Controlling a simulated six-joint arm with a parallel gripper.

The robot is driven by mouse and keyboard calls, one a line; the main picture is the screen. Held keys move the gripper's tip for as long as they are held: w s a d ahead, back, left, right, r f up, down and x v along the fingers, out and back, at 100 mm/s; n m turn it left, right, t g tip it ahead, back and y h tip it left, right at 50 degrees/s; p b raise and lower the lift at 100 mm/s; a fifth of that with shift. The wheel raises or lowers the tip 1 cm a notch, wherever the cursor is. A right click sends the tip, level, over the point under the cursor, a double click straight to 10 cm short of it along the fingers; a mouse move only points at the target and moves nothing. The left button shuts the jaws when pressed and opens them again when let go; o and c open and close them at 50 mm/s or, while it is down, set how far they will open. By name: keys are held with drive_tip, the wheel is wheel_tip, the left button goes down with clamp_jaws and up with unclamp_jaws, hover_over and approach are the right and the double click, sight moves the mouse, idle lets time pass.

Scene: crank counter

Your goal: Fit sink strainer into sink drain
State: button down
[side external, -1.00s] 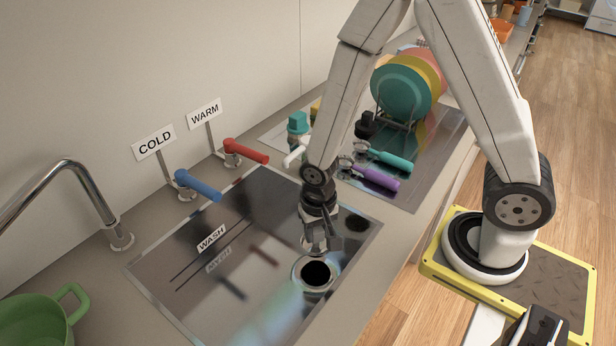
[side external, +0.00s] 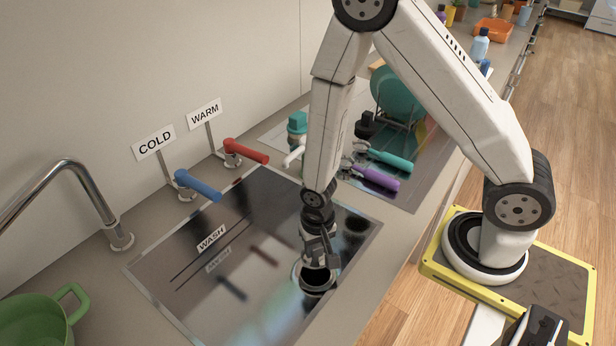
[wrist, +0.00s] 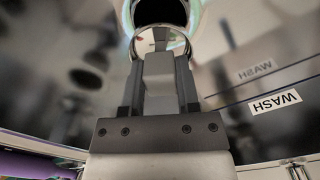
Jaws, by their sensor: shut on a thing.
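The sink drain (side external: 316,287) is a dark round hole with a bright metal rim, in the sink floor near the counter's front edge. It also shows at the top of the wrist view (wrist: 160,10). My gripper (side external: 320,262) points down, just above the drain's far side. In the wrist view my gripper (wrist: 160,65) is shut on the sink strainer (wrist: 160,38), a shiny round metal piece at the fingertips. The strainer overlaps the drain's near rim in that view. My fingers hide most of it, and I cannot tell whether it touches the rim.
The sink's WASH label (side external: 211,239) lies left of my gripper. Blue (side external: 198,186) and red (side external: 245,151) tap levers stand behind. A green pot (side external: 35,322) is at front left.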

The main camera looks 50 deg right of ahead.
sight(317, 256)
drive_tip(key=shift+f, duration=0.15)
drive_tip(key=shift+s+f, duration=0.1)
drive_tip(key=shift+f, duration=1.9)
